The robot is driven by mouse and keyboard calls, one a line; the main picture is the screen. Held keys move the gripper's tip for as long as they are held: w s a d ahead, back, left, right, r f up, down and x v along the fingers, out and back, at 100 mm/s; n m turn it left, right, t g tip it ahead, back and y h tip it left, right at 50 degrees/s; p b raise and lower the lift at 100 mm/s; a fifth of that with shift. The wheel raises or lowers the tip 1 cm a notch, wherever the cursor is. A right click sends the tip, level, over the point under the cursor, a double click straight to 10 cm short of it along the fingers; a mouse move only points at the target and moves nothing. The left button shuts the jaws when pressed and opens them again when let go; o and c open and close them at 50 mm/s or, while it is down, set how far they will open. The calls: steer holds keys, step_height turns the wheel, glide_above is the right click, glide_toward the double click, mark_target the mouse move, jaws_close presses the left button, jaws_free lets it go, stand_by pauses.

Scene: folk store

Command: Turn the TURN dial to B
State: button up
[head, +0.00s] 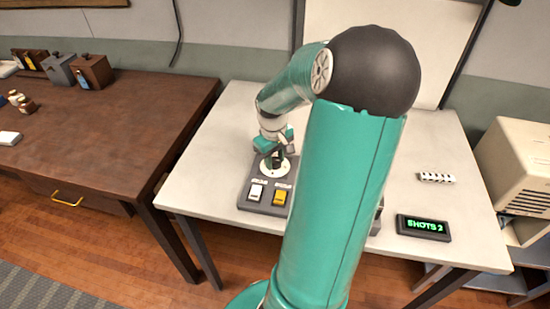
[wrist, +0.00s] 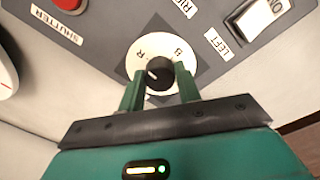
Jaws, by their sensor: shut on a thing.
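The TURN dial has a black knob (wrist: 160,71) on a round white plate (wrist: 177,43). In the wrist view, the letters R and B show on the plate, at the knob's upper left and upper right. A short white mark on the knob points left, not at B. My gripper (wrist: 160,88) is shut on the knob, one finger on each side. Its fingers hide the lower part of the plate. In the head view, my gripper (head: 276,152) is over the white plate (head: 272,172) on the grey control panel (head: 245,205).
A white switch (head: 255,192) and a yellow switch (head: 280,197) are on the panel close to the dial. A red button (wrist: 68,3) labelled SHUTTER is also on it. A display (head: 423,227) reads SHOTS 2. The white table (head: 205,165) is clear left of the panel.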

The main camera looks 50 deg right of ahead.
steer(key=m, duration=0.4)
steer(key=shift+w, duration=0.1)
steer(key=m, duration=0.4)
steer(key=shift+m, duration=0.3)
steer(key=m, duration=0.4)
steer(key=shift+w+m, duration=0.1)
steer(key=shift+m, duration=0.2)
steer(key=shift+m+y, duration=0.3)
steer(key=shift+m, duration=1.7)
steer(key=o, duration=1)
steer(key=shift+c, duration=0.2)
